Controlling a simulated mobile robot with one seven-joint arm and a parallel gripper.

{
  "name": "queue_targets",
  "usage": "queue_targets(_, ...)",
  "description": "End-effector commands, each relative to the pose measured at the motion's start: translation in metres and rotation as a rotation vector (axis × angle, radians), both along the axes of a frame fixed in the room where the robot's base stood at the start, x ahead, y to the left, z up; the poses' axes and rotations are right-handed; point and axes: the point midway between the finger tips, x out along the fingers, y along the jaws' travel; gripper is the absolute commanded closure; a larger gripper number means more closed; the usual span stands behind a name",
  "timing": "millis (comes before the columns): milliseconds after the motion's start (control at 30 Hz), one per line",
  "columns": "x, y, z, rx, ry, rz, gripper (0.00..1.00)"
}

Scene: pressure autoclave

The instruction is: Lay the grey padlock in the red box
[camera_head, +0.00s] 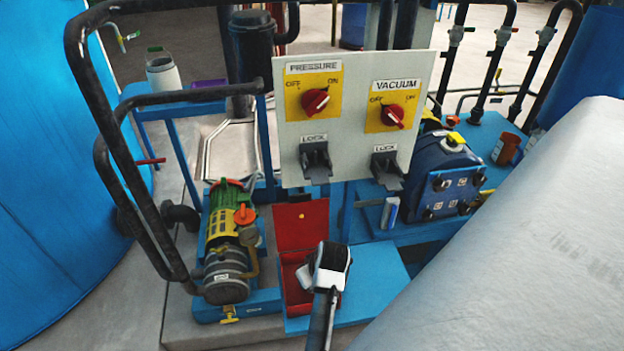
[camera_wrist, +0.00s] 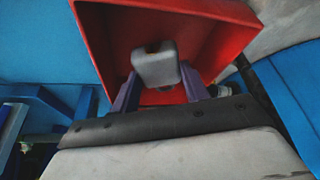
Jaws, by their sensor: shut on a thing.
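The grey padlock (camera_wrist: 156,66) is between the two fingers of my gripper (camera_wrist: 158,86) in the wrist view. My gripper is shut on it. Behind the padlock is the open inside of the red box (camera_wrist: 98,32), so the padlock is over or within its mouth; its height above the floor is hard to tell. In the head view the red box (camera_head: 290,265) stands on a blue platform with its lid raised at the back. My gripper (camera_head: 328,268) is over the box's right part and hides some of it. I cannot clearly make out the padlock there.
A white panel (camera_head: 352,105) with red PRESSURE and VACUUM switches and two dark lock fittings stands behind the box. A green and yellow pump (camera_head: 226,240) is close on the left. A large grey cylinder (camera_head: 530,220) fills the right. The blue platform (camera_head: 375,280) right of the box is clear.

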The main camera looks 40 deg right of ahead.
Motion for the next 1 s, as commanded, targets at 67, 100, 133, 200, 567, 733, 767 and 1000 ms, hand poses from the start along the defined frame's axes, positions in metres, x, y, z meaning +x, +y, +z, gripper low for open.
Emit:
queue_targets(67, -0.001, 0.001, -0.013, 0.004, 0.003, -0.002, 0.81)
queue_targets(100, -0.001, 0.0, -0.019, 0.003, 0.002, -0.002, 0.81)
queue_targets(133, -0.001, 0.001, -0.023, 0.003, 0.002, -0.002, 0.81)
queue_targets(200, -0.001, 0.001, -0.032, 0.003, 0.002, -0.001, 0.81)
queue_targets(567, 0.0, 0.0, -0.038, 0.0, 0.0, 0.0, 0.81)
queue_targets(733, 0.0, 0.001, -0.04, 0.001, 0.001, 0.0, 0.45)
queue_targets(767, 0.0, 0.001, -0.04, 0.001, 0.001, 0.0, 0.41)
queue_targets(1000, 0.0, 0.0, -0.04, 0.001, 0.001, -0.001, 0.33)
